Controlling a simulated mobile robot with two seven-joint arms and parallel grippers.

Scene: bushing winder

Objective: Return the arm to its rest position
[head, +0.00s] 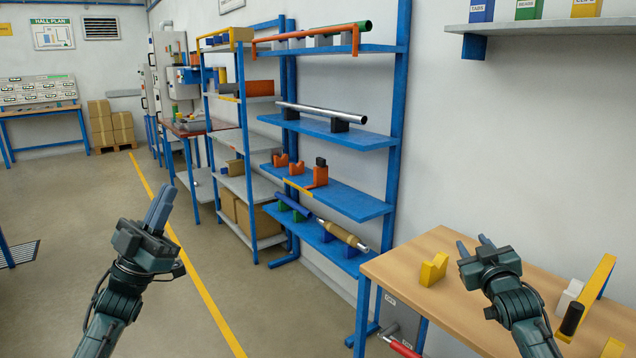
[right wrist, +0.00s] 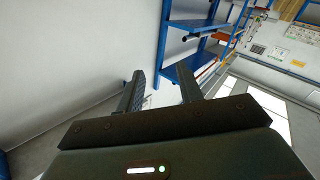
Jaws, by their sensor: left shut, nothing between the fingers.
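My left gripper (head: 160,209) is raised over the open floor at the left in the head view, fingers pointing up and together, with nothing between them. My right gripper (head: 475,247) is above the wooden table at the right, beside a yellow V-shaped block (head: 434,269). In the right wrist view its two fingers (right wrist: 158,92) stand apart with nothing between them, and the blue rack shows beyond.
The wooden table (head: 448,306) also bears a yellow angled stand (head: 597,286) and a black cylinder (head: 572,318) near my right forearm. A blue rack (head: 348,136) with rods and a bushing stands behind. A wall shelf (head: 545,27) is above right.

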